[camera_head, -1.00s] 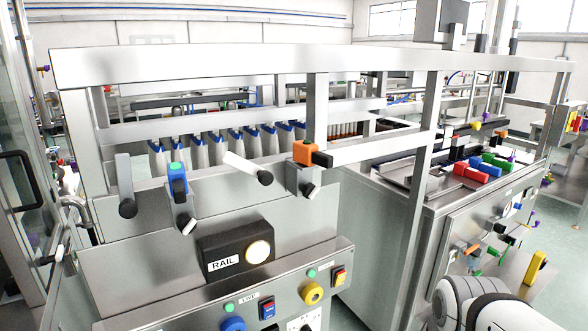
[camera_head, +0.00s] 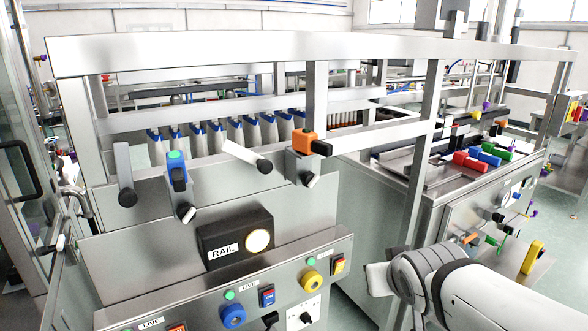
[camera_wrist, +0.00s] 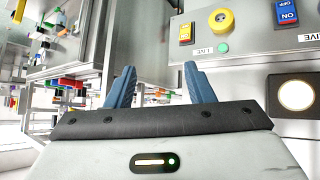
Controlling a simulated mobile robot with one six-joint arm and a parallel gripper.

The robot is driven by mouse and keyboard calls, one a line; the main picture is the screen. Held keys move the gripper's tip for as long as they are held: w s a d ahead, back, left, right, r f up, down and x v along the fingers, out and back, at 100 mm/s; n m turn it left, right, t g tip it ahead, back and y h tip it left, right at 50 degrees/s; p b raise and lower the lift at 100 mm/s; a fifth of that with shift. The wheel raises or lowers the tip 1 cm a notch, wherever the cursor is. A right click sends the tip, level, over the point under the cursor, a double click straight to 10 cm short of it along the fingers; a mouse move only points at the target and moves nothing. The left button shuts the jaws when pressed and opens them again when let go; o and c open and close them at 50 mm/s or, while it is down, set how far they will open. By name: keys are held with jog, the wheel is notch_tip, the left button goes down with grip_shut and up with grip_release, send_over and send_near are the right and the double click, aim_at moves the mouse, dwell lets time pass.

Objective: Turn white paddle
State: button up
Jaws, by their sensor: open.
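A white paddle (camera_head: 240,152) with a black end knob sticks out from the upper part of the machine front, slanting down to the right. It lies between a blue and green handle (camera_head: 177,170) and an orange and black handle (camera_head: 311,143). I do not make it out in the wrist view. My gripper (camera_wrist: 160,82) shows two blue fingers, spread apart, with nothing between them. In the head view my white arm is at the lower right, well below and to the right of the paddle; the fingers do not show there.
A grey paddle (camera_head: 123,165) hangs to the left. Below are a black RAIL box (camera_head: 235,238) with a lit button and a sloped panel (camera_head: 200,300) with buttons and switches. A metal frame post (camera_head: 420,180) stands between my arm and the handles.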

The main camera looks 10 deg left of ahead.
jog(key=w+a+r+n+t+y, duration=0.3)
jog(key=w+a+r+t+y, duration=0.1)
jog(key=a+r, duration=0.35)
jog(key=n+y, duration=0.4)
jog(key=y, duration=0.3)
send_near(267, 168)
jog(key=shift+t, duration=0.3)
jog(key=shift+x, duration=3.95)
jog(key=shift+s+a+f, duration=0.1)
jog(key=shift+f, duration=0.05)
jog(key=shift+c, duration=0.2)
grip_shut()
